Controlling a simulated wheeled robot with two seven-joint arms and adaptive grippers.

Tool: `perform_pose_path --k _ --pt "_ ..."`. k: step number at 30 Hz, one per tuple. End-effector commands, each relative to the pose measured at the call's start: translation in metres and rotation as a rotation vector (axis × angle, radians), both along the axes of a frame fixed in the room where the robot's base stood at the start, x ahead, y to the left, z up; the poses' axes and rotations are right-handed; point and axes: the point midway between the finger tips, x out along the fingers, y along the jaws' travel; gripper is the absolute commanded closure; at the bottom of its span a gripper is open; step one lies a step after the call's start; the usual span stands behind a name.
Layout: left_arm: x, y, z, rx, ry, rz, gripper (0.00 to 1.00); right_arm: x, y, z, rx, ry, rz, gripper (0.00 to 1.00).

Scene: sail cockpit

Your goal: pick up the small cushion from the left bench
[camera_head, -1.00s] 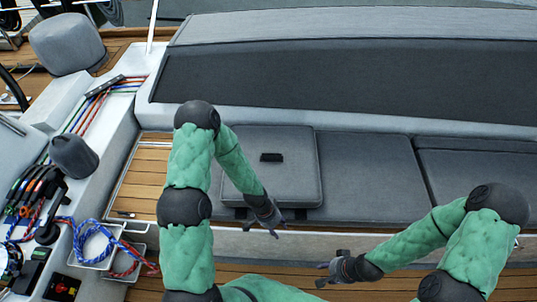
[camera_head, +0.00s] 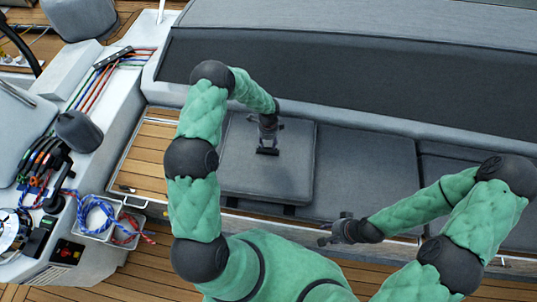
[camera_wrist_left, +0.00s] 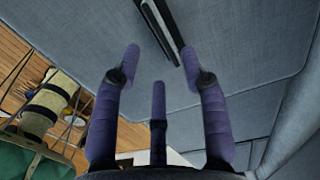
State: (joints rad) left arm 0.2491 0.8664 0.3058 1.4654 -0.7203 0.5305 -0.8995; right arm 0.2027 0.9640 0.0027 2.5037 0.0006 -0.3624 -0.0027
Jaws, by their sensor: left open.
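The small cushion (camera_head: 291,178) is a flat grey square pad lying on the left bench, with a black strap handle (camera_head: 267,151) on its top. My left gripper (camera_head: 266,138) is above the cushion, right at the handle in the head view. In the left wrist view its purple fingers (camera_wrist_left: 161,60) are spread, with the handle (camera_wrist_left: 158,28) beyond and between the two front tips and the cushion's grey top (camera_wrist_left: 235,48) behind. I cannot tell if a finger touches the handle. My right gripper (camera_head: 332,229) is empty, its fingers apart, in front of the bench.
Longer grey seat pads (camera_head: 368,170) continue along the bench to the right. A dark backrest (camera_head: 350,85) rises behind. At left are a white console with coloured ropes (camera_head: 92,87), a winch (camera_head: 78,131) and a rope bin (camera_head: 97,217). Teak floor lies in front.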

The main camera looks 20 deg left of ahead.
Motion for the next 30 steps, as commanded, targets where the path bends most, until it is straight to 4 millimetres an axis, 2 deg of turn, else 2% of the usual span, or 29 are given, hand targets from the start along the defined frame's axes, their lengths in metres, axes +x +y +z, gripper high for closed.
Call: perform_pose_path --k 8,18,27,28,30 --pt "0.0 0.001 -0.019 -0.001 0.001 0.003 0.56 0.0 0.0 -0.001 0.0 -0.001 0.0 0.6" --pt "0.001 0.005 -0.06 -0.001 0.0 0.003 0.56 0.001 0.0 -0.001 0.0 -0.001 0.0 0.6" --pt "0.002 0.004 -0.064 -0.001 -0.001 0.003 0.56 0.0 0.0 -0.001 0.0 -0.001 0.0 0.6" --pt "0.002 0.004 -0.064 -0.001 -0.001 0.003 0.59 0.0 0.0 -0.001 0.0 -0.001 0.0 0.6" --pt "0.002 0.004 -0.064 -0.001 -0.001 0.003 0.79 0.0 0.0 -0.001 0.0 -0.001 0.0 0.6"
